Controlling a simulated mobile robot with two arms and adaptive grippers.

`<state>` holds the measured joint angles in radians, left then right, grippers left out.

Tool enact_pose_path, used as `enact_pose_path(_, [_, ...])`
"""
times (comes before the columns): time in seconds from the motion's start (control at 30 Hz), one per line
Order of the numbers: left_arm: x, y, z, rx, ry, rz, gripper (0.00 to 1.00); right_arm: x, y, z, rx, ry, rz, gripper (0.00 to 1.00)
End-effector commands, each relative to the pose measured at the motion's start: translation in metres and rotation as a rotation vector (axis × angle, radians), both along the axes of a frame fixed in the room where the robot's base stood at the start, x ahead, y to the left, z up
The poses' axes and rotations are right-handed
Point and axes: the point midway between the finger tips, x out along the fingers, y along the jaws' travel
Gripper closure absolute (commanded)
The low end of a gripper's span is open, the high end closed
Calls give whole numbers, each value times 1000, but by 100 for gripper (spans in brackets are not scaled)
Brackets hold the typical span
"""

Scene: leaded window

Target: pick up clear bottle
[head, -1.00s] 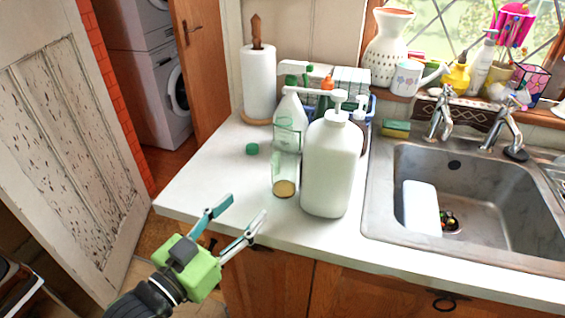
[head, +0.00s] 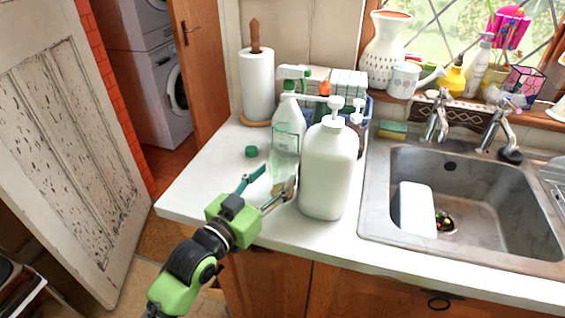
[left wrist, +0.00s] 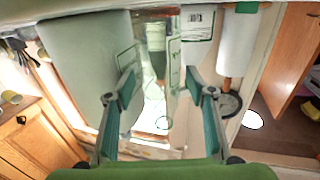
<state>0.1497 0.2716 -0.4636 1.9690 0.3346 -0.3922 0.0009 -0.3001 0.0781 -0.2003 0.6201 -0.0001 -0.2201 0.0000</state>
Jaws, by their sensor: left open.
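The clear bottle (head: 287,140) is see-through with a green tint and stands upright on the white counter, left of a large white pump bottle (head: 328,170). My left gripper (head: 277,179) is open at its lower part, with a finger toward each side. The fingers and arm hide the bottle's base. In the left wrist view the clear bottle (left wrist: 154,45) shows ahead between the open fingers (left wrist: 160,84), close beside the white pump bottle (left wrist: 85,65). I cannot tell whether either finger touches it. My right gripper is not in view.
A spray bottle (head: 289,108) stands close behind the clear bottle. A green cap (head: 251,151) lies to its left, and a paper towel roll (head: 257,85) stands further back. The sink (head: 470,200) is at right.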

Motion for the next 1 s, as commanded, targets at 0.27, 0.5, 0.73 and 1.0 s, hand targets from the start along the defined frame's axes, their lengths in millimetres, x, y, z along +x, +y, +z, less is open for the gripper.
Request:
enact_pose_path(0.27, [11, -7, -1, 1, 1, 0, 50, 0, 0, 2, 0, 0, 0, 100])
enact_pose_path(0.5, [11, -7, -1, 1, 1, 0, 81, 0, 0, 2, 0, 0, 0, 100])
enact_pose_path(0.73, [11, -7, 0, 1, -1, 0, 81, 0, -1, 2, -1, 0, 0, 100])
enact_pose_path(1.0, [11, -7, 8, 0, -2, 0, 81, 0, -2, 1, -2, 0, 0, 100])
